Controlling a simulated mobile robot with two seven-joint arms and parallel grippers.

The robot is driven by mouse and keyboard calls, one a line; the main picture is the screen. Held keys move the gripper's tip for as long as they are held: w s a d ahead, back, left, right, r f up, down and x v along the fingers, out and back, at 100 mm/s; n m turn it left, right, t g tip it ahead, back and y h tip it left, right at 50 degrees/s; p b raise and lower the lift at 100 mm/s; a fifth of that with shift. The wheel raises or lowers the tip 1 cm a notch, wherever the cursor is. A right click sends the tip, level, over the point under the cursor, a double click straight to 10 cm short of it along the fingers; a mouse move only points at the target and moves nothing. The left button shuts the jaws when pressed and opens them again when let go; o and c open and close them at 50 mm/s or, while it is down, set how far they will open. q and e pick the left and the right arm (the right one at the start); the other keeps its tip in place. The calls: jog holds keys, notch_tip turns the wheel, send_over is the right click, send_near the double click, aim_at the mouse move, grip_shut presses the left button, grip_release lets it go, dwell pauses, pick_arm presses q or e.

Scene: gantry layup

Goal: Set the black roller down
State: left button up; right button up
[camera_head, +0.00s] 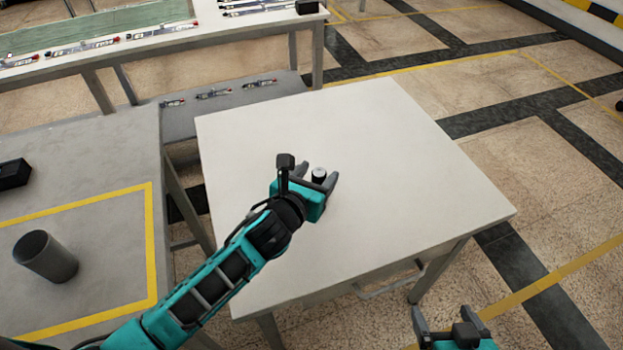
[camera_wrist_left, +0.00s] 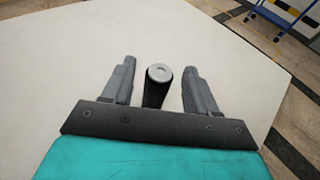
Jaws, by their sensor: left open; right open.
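The black roller (camera_head: 319,175) stands upright on the white table (camera_head: 400,150), its light round end facing up. It also shows in the left wrist view (camera_wrist_left: 158,85), between the two fingers with a gap on each side. My left gripper (camera_head: 319,172) is open around the roller, low over the table; the fingers do not appear to touch it. The lower part of the roller is partly hidden by the gripper. My right gripper (camera_head: 446,322) is open and empty at the bottom edge of the head view, off the front of the white table.
A grey table (camera_head: 100,150) with a yellow outline stands at left, with a dark grey cup (camera_head: 45,257) and a black block (camera_head: 14,174) on it. A bench with several tools stands at the back left. The rest of the white table is clear.

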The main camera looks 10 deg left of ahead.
pick_arm(q)
jog(key=p+v, duration=0.1)
jog(key=v, duration=1.1)
jog(key=shift+r, duration=0.2)
pick_arm(e)
jog(key=shift+r, duration=0.75)
pick_arm(q)
jog(key=shift+s, duration=0.1)
pick_arm(e)
jog(key=shift+s, duration=0.1)
